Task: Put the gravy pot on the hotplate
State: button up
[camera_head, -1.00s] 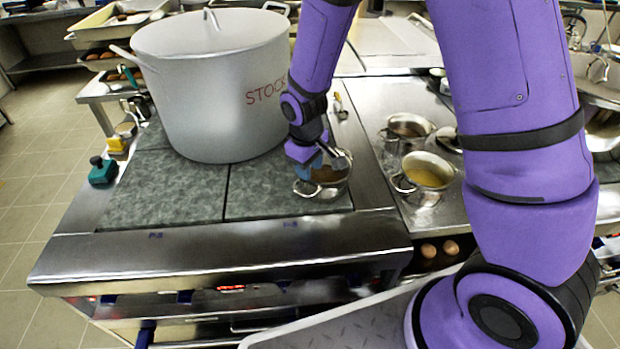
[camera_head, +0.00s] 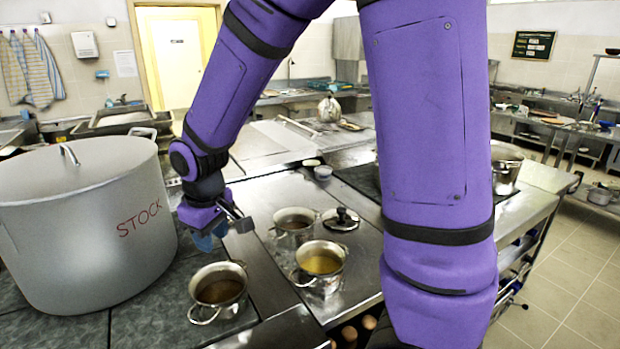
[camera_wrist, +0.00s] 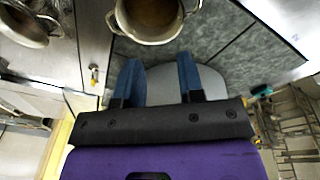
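The gravy pot (camera_head: 218,291), a small two-handled steel pot with dark brown contents, stands upright on the front right part of the dark mottled hotplate (camera_head: 150,330), beside the big stockpot (camera_head: 85,225). In the wrist view the pot (camera_wrist: 150,35) is just beyond my fingertips. My gripper (camera_head: 222,236) is above and behind the pot, apart from it. Its blue fingers (camera_wrist: 160,65) are spread with nothing between them. A similar pot with brown contents (camera_head: 294,223) and one with yellow contents (camera_head: 322,262) stand on the steel counter to the right.
A lidded pan (camera_head: 340,220) sits beside the brown pot on the counter. The stockpot fills the left part of the hotplate. Eggs (camera_head: 349,333) lie below the counter edge. A kettle (camera_head: 328,110) stands farther back.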

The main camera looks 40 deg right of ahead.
jog(key=s+d+r+m+t, duration=0.1)
jog(key=s+d+r, duration=0.3)
jog(key=s+r, duration=0.4)
jog(key=s+d+r+m+t, duration=0.2)
jog(key=s+d+r+m, duration=0.2)
jog(key=s+r, duration=0.5)
jog(key=s, duration=0.3)
jog(key=shift+d+t, duration=0.3)
jog(key=shift+d, duration=0.1)
